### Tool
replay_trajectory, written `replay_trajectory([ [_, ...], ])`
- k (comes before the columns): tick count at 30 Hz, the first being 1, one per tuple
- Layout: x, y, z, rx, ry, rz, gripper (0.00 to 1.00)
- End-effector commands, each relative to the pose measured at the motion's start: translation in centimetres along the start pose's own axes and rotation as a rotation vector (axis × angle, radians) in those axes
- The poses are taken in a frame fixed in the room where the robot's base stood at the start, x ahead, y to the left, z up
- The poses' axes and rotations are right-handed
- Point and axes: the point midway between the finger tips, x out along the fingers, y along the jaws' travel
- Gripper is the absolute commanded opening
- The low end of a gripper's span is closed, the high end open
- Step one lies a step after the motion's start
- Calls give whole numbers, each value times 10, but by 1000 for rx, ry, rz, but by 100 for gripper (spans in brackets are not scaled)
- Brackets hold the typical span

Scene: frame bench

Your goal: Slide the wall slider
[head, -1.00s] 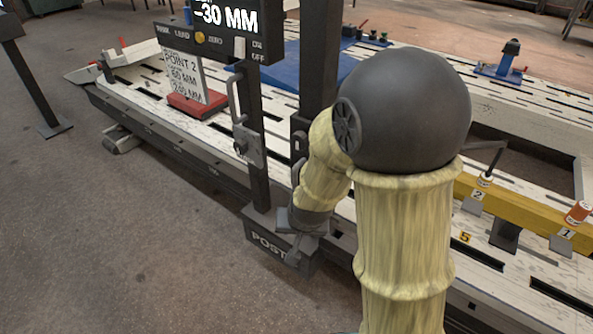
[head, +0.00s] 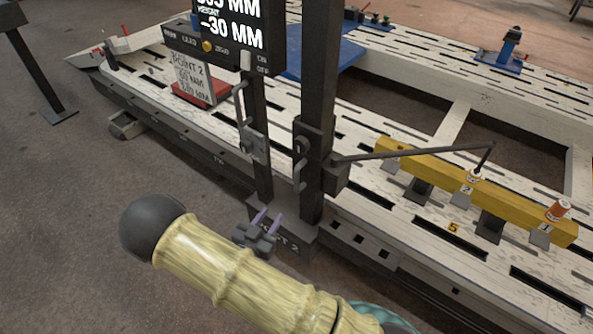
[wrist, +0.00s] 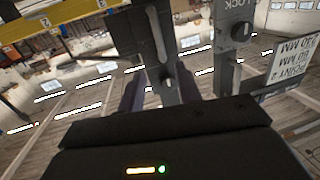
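A dark upright post (head: 318,70) carries a dark slider block (head: 335,172) with a thin arm reaching right over the yellow beam. I cannot tell for sure that this block is the wall slider. In the wrist view a dark block with a pale bar handle (wrist: 157,36) is ahead. A second post beside it has a plate with a handle (head: 240,105) and a knob, marked LOCK in the wrist view (wrist: 238,32). My gripper (head: 266,220) is low in front of the post foot, below the slider block. Its two purplish fingers are apart, with nothing seen held between them.
A display box (head: 228,38) tops the second post. The yellow beam (head: 430,166) with small numbered fittings lies on the white slotted bench (head: 330,113). A card on a red base (head: 205,92) stands at the back left.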

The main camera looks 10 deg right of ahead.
Motion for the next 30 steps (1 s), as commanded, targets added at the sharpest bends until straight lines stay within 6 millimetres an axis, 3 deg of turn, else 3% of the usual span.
replay_trajectory([
  [11,-5,2,-4,-5,50,4,34],
  [16,2,2,-4,-5,50,6,34],
  [30,77,3,-8,-5,48,7,34],
])
